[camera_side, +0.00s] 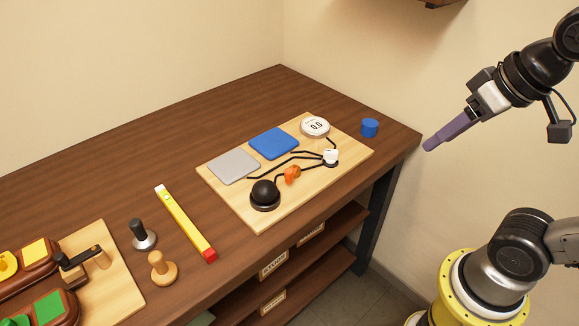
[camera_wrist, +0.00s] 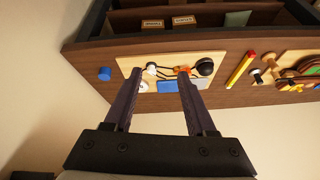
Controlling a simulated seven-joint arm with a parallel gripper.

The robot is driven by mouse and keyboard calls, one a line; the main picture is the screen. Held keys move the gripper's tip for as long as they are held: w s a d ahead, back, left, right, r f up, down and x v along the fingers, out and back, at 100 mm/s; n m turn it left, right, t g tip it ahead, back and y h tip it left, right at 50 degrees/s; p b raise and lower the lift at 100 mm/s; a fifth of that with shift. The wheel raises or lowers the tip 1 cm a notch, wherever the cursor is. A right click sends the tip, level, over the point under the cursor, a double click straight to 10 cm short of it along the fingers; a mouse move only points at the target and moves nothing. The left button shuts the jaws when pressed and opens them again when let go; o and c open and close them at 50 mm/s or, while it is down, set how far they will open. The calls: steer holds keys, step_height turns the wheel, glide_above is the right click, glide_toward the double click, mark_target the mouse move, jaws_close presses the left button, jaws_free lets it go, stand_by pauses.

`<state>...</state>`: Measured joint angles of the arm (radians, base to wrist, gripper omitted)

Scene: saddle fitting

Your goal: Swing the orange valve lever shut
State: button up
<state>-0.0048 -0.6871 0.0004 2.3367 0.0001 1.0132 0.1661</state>
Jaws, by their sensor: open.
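The orange valve lever (camera_side: 292,174) sits on the light wooden board (camera_side: 235,199), among black tubes, just behind and right of a black bulb (camera_side: 264,193). Its exact angle is too small to tell. In the wrist view the lever (camera_wrist: 183,70) shows small, close to the tip of the right finger, which partly covers the board there. My gripper (camera_side: 430,146) is up in the air to the right of the table, well away from the lever. In the wrist view its two purple fingers (camera_wrist: 158,78) stand apart with nothing between them.
The board also carries a grey pad (camera_side: 233,166), a blue pad (camera_side: 274,143), a white gauge (camera_side: 315,126) and a white knob (camera_side: 331,157). A blue cylinder (camera_side: 370,127) stands near the table's right end. Air above the board is clear.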

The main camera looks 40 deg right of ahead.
steer(key=w+a+r+m+g, duration=0.1)
steer(key=w+r, duration=0.4)
steer(key=w, duration=0.3)
steer(key=g, duration=0.4)
glide_above(289, 170)
step_height(289, 170, down, 10)
step_height(289, 170, down, 14)
steer(key=shift+f, duration=0.1)
jaws_close()
